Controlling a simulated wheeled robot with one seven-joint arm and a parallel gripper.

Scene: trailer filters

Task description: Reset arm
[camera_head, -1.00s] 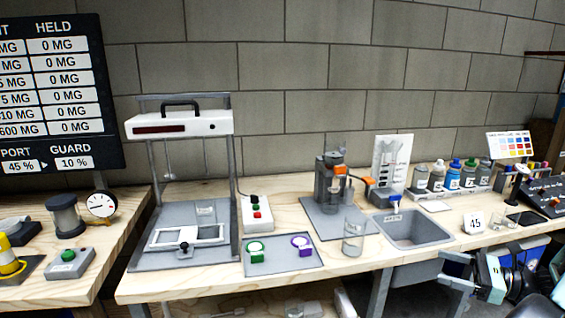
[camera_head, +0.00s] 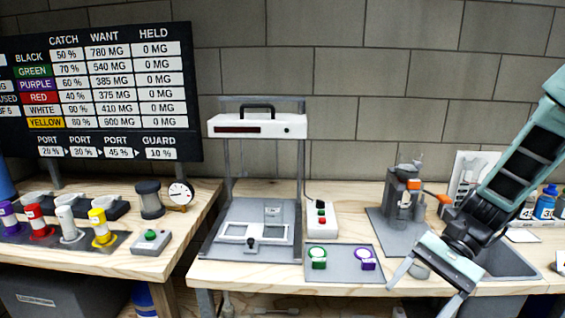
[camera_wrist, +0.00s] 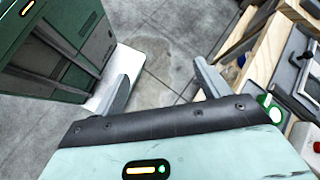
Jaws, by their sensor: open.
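My arm reaches in from the right of the head view, with teal and black links. My gripper (camera_head: 424,294) is at its lower end, in front of the main bench's front edge. Its two grey fingers are spread and nothing shows between them. In the wrist view my gripper (camera_wrist: 160,72) is open and empty over bare concrete floor (camera_wrist: 165,58). My green base fills the left of that view, and bench parts show at right.
The wooden bench (camera_head: 240,272) holds a press-like frame (camera_head: 258,127), a pad with green and purple rings (camera_head: 345,277), and a grinder-like device (camera_head: 403,190). My arm hides part of the sink area. A left bench (camera_head: 95,258) holds coloured cylinders. A chart board (camera_head: 108,90) stands behind.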

